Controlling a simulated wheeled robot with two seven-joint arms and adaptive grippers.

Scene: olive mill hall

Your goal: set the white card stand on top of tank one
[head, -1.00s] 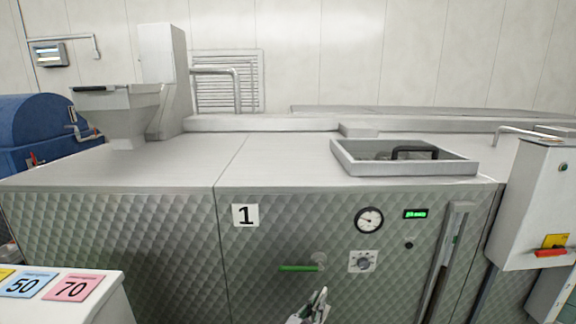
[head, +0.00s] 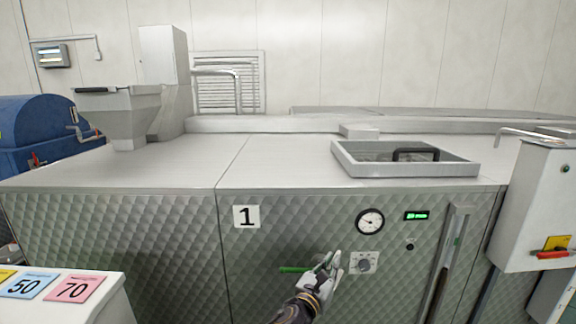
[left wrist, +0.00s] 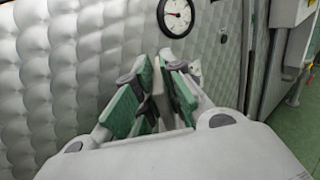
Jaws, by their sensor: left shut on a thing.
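Tank one (head: 300,225) is the quilted steel tank with a "1" plate on its front and a flat, pale steel top (head: 285,160). Most of that thing is hidden by the fingers. My right gripper is not in view.
A raised hatch (head: 464,169) with a black handle stands on the tank top's right part; the left part is clear. A white box (head: 532,205) stands right; coloured number cards (head: 73,289) lie lower left.

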